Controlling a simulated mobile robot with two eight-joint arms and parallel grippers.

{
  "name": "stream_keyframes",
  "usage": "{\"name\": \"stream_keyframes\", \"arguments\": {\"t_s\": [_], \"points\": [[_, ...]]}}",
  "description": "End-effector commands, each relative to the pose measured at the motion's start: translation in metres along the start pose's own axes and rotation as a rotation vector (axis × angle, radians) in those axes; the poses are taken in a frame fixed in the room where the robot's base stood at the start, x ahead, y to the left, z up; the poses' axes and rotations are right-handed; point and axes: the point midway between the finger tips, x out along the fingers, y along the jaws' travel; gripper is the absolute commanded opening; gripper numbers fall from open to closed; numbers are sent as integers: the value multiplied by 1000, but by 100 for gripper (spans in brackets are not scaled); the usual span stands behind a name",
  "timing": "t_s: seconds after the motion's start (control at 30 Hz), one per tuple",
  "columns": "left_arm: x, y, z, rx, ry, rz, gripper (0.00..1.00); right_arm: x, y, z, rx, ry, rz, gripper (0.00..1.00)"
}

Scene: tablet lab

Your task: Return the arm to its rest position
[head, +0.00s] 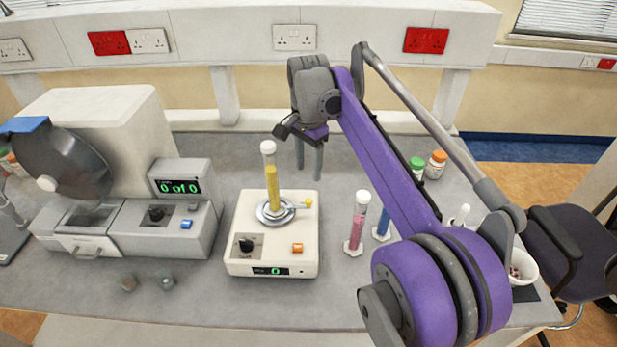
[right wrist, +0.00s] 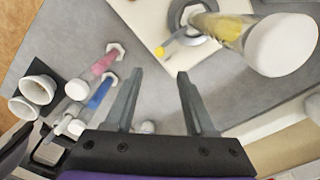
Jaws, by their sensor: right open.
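My right arm reaches over the bench from the lower right in the head view. My right gripper (head: 309,160) points down behind and to the right of a clear tube with a white cap and yellow contents (head: 272,182). The tube stands upright on the round plate of a white machine (head: 246,222) with a display reading 0. In the right wrist view the gripper (right wrist: 157,92) is open with nothing between its fingers, and the capped tube (right wrist: 235,32) is to the right of the fingers, apart from them. My left gripper is not in view.
A tube with pink contents (head: 357,225) and a blue one (head: 382,222) stand right of the machine. Bottles with green (head: 417,166) and orange (head: 436,164) caps are behind my arm. A larger machine (head: 135,215) reading "0 of 0" is at left. A chair (head: 570,235) is at right.

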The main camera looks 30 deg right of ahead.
Motion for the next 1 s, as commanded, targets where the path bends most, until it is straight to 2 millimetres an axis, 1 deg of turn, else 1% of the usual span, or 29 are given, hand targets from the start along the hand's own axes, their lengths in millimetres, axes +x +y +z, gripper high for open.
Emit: {"name": "stream_keyframes", "arguments": {"t_s": [0.03, 0.13, 0.67, 0.77, 0.83, 0.93, 1.0], "points": [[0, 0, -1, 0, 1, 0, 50, -4, 0, 0, 0, 0, 0, 55], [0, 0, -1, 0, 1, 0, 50, -7, 0, 0, 0, 0, 0, 55], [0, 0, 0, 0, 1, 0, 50, -6, 1, 2, -11, 2, -4, 55], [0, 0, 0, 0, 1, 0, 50, -3, 7, 13, -74, 14, -24, 55], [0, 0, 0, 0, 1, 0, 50, 2, 16, 27, -161, 33, -53, 55], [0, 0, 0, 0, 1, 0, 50, 16, 34, 53, -335, 75, -109, 55], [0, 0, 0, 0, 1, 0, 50, 30, 50, 73, -471, 113, -149, 55]]}}
